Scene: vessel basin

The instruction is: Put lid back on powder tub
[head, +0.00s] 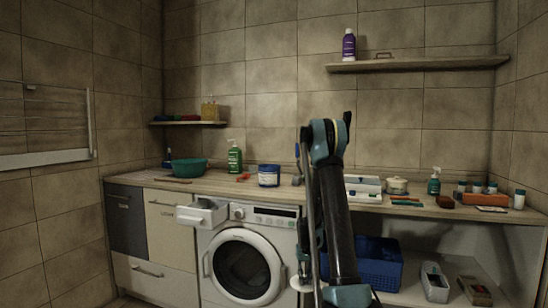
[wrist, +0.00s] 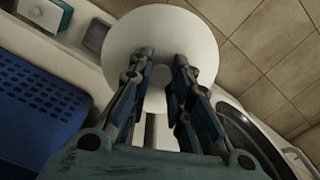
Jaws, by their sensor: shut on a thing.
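In the wrist view a round white lid (wrist: 125,35) with a small knob in its middle is in front of my gripper (wrist: 164,58). The fingers are shut on the knob and cover part of the disc. In the head view a bit of the white lid (head: 300,284) shows low, left of my arm, in front of the washing machine's right side; the arm hides most of it. A blue tub with a white label (head: 269,176), which looks like the powder tub, stands upright on the counter above the washing machine. I cannot tell whether its top is open.
The washing machine (head: 246,270) has its detergent drawer (head: 203,213) pulled out. A green pump bottle (head: 235,157) and teal bowl (head: 189,168) stand left of the tub; a white tray (head: 362,188) and small pot (head: 397,186) stand right. A blue basket (head: 378,265) sits under the counter.

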